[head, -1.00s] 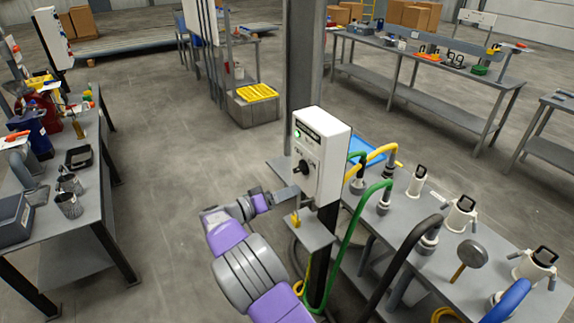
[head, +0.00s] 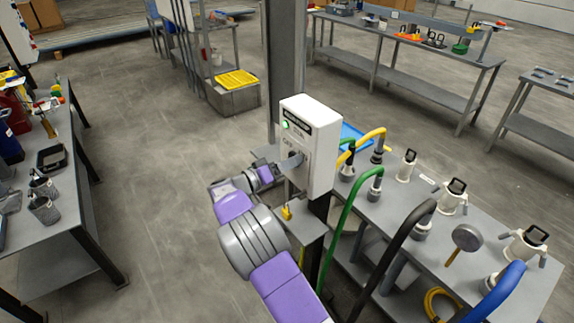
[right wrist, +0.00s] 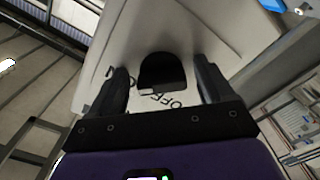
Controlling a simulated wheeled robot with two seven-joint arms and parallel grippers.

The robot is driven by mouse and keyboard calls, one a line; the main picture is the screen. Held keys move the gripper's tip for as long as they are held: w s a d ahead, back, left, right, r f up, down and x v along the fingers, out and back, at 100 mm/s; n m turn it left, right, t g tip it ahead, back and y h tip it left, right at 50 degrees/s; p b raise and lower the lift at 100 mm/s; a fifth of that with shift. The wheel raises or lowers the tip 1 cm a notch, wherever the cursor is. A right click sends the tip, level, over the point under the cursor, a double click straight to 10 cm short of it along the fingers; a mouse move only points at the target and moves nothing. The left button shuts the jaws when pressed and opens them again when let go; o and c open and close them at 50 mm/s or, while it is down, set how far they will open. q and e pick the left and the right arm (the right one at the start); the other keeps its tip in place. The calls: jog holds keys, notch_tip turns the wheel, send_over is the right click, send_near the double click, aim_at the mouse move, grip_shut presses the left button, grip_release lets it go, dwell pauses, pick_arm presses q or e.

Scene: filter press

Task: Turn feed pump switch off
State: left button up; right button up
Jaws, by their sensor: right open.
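The white switch box (head: 325,150) is mounted on a dark post, with a lit green lamp (head: 285,124) and a dark label on its front. My right gripper (head: 291,163) is at the front of the box and hides the knob in the head view. In the right wrist view the black switch knob (right wrist: 162,72) lies between the two open fingers of my right gripper (right wrist: 165,88), with a gap on each side. Partly covered ON and OFF (right wrist: 165,101) lettering shows around the knob. My left gripper is out of view.
A small grey shelf (head: 303,227) with a yellow item sits below the box. A bench (head: 425,225) at right carries green, black, yellow and blue hoses, fittings and a mallet (head: 466,240). Another bench (head: 60,210) stands at left. The floor between is clear.

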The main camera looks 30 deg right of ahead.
jog(key=shift+c, duration=0.2)
jog(key=c, duration=0.9)
